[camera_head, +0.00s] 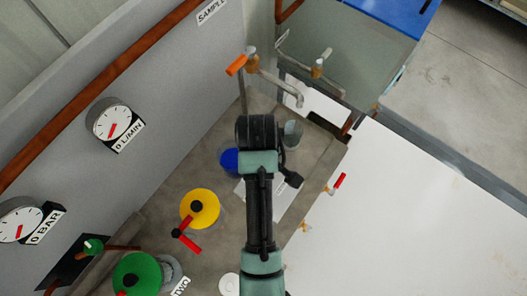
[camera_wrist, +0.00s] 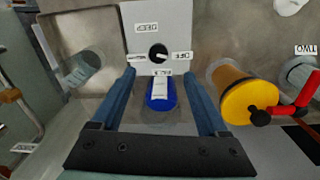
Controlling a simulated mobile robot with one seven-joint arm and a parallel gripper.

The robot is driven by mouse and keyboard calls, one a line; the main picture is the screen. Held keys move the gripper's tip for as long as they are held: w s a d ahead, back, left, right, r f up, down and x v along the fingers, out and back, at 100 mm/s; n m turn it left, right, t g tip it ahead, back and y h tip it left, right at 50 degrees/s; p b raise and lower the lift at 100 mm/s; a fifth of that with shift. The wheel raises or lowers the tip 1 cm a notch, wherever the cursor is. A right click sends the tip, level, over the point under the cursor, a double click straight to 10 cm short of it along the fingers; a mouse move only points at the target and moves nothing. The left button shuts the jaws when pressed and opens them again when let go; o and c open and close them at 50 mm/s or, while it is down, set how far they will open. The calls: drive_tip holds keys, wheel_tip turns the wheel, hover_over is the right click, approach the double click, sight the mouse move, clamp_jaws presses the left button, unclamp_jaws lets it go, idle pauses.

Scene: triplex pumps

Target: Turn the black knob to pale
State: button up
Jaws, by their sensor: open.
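The black knob (camera_wrist: 158,53) is round and sits on a light grey plate (camera_wrist: 176,18) in the wrist view. Small white labels surround the knob, upside down in this view; one reads OFF, and the others are too small to read surely. My gripper (camera_wrist: 158,72) is open, its two blue-grey fingers apart on either side of the knob's lower side. The knob is not between the fingertips but just beyond them. In the head view, the plate (camera_head: 283,202) shows beside my arm, which hides the knob.
A blue cylinder (camera_wrist: 160,97) with a white label lies between my fingers' lines. A yellow valve (camera_wrist: 248,100) with a red handle stands to the right. In the head view, a green valve (camera_head: 138,272), an orange-handled tap (camera_head: 237,65) and wall gauges (camera_head: 109,121) are around.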

drive_tip(key=f, duration=1)
drive_tip(key=shift+w+d+f, duration=0.1)
drive_tip(key=shift+w+f, duration=0.2)
drive_tip(key=shift+f, duration=0.05)
drive_tip(key=shift+c, duration=0.4)
clamp_jaws()
